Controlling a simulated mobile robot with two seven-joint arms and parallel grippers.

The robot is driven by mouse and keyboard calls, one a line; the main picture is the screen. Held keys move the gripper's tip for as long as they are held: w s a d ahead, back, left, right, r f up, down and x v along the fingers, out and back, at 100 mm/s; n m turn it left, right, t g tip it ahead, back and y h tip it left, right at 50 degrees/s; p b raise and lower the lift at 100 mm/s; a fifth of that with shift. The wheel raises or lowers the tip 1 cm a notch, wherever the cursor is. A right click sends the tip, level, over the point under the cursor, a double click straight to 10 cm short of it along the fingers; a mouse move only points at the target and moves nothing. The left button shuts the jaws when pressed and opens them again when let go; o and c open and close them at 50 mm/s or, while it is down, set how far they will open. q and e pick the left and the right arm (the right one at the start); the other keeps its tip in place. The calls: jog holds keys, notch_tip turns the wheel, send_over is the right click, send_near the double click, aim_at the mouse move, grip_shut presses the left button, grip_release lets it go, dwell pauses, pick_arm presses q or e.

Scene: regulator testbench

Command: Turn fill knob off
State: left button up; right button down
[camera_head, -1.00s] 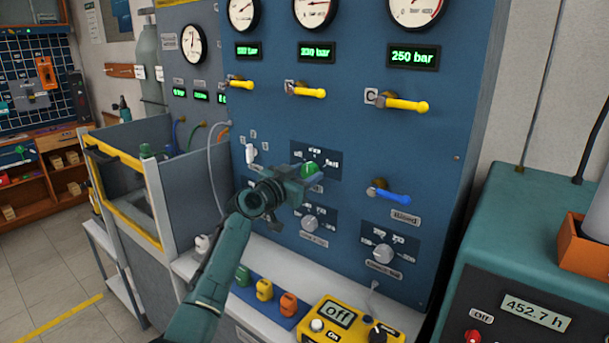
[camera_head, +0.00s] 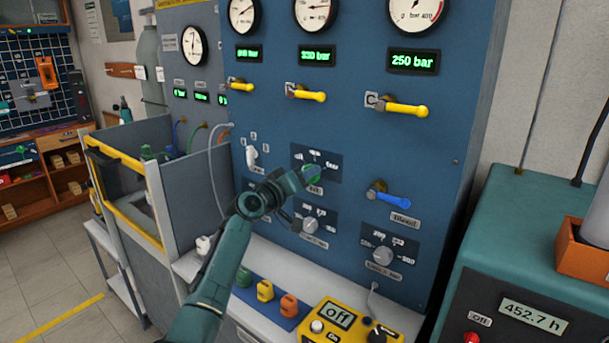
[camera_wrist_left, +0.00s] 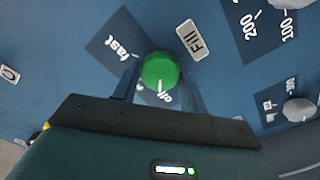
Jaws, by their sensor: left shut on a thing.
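The green fill knob (camera_head: 314,175) sits on a dark label plate in the middle of the blue panel. My left gripper (camera_head: 305,179) reaches it from the lower left and partly hides it. In the left wrist view the round green knob (camera_wrist_left: 160,70) lies between the two fingers of my left gripper (camera_wrist_left: 160,80), which is shut on it. A "fast" label is left of the knob, an "off" label is just below it, and a "Fill" tag (camera_wrist_left: 191,40) is to its upper right. A pale mark on the knob's lower edge faces "off". My right gripper is not in view.
Yellow levers (camera_head: 404,109) and gauges are above, and a blue bleed lever (camera_head: 388,195) is to the right. Grey knobs (camera_head: 383,254) sit lower on the panel. A yellow meter (camera_head: 350,322) and small coloured blocks (camera_head: 265,290) stand on the ledge below.

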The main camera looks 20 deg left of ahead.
pick_arm(q)
jog(key=shift+n, duration=0.9)
jog(key=o, duration=1)
jog(key=v, duration=1.3)
